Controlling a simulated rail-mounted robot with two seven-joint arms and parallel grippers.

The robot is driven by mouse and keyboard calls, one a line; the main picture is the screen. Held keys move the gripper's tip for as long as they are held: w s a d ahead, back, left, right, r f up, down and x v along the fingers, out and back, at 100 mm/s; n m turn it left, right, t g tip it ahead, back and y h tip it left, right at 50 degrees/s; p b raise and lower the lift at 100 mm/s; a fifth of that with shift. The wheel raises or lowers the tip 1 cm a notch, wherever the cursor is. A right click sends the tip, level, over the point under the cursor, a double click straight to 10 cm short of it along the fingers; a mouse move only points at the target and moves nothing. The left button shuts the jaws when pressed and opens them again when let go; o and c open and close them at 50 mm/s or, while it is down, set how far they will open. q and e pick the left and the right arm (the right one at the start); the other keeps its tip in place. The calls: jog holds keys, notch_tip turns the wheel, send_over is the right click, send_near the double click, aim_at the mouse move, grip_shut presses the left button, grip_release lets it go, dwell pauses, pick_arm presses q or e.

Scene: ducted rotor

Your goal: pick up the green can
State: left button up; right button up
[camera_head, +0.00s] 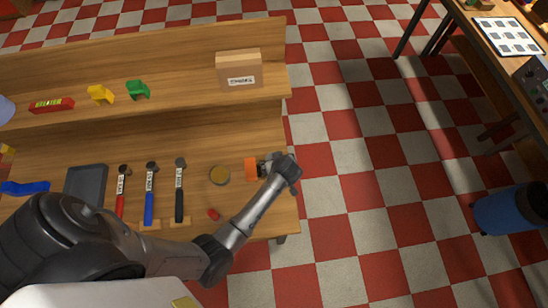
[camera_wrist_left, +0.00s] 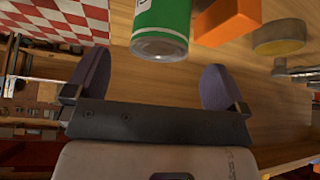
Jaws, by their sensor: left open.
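The green can (camera_wrist_left: 165,24) shows at the top of the left wrist view, cut off by the frame edge. It lies ahead of the open fingers of my left gripper (camera_wrist_left: 154,82), roughly in line with the gap between them, with no visible contact. In the head view my left gripper (camera_head: 268,168) is at the right end of the workbench, and the can is not visible there, apparently hidden by my arm. My right gripper is not in view.
An orange block (camera_head: 250,169) sits close beside the can; it also shows in the left wrist view (camera_wrist_left: 228,22). A round yellow-topped item (camera_head: 220,175) is left of it. Several hammers (camera_head: 150,190) and a dark tray (camera_head: 87,184) lie farther left. A cardboard box (camera_head: 239,70) stands on the shelf.

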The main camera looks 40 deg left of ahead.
pick_arm(q)
jog(key=b+x, duration=0.3)
jog(key=x, duration=0.1)
jog(key=shift+f+b, duration=0.25)
jog(key=shift+b, duration=0.15)
jog(key=shift+w+a+f+b, duration=0.2)
jog(key=shift+a+f+b, duration=0.2)
jog(key=shift+b, duration=0.15)
jog(key=c, duration=1.2)
